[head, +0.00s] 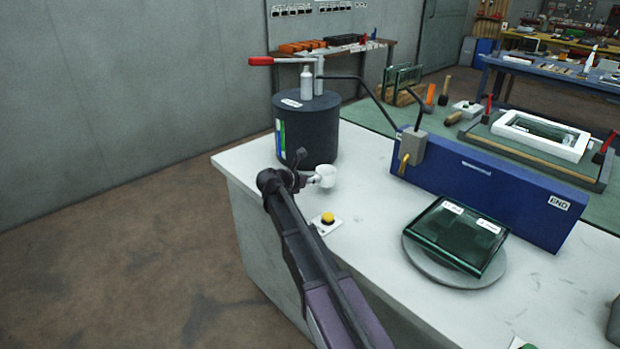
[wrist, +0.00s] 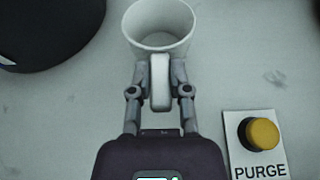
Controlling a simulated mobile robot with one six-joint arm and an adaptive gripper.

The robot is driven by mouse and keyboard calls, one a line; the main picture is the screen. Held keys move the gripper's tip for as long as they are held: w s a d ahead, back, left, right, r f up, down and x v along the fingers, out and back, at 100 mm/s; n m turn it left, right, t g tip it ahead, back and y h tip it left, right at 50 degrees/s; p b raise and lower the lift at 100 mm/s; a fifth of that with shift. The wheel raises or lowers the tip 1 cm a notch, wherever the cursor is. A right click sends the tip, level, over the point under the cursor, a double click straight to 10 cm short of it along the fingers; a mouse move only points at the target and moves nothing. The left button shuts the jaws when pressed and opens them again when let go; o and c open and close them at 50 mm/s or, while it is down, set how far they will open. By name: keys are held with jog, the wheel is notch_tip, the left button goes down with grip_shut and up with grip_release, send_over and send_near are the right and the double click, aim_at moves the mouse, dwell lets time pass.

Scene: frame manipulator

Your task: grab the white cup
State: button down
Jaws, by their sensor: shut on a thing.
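The white cup (head: 326,176) is near the left end of the white workbench, in front of the dark cylindrical tank. In the wrist view the cup (wrist: 160,24) is seen from above with its open top visible and its handle toward me. My gripper (wrist: 160,88) is shut on the cup's handle, one finger on each side of it. In the head view my gripper (head: 311,178) is small and partly hidden by my arm. I cannot tell whether the cup touches the bench.
The dark tank (head: 305,130) with a red-handled lever stands close behind the cup. A yellow button (head: 328,218) on a plate marked PURGE is near my arm. A blue box (head: 490,190) and a green glass block (head: 458,236) on a round grey plate (head: 488,274) stand to the right.

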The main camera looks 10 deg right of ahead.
jog(key=s, duration=0.5)
jog(key=s+d+r, duration=0.1)
jog(key=s, duration=0.3)
jog(key=s+d+p, duration=0.1)
jog(key=s, duration=0.4)
jog(key=shift+s+r, duration=0.15)
jog(key=shift+s, duration=0.2)
jog(key=shift+d, duration=0.1)
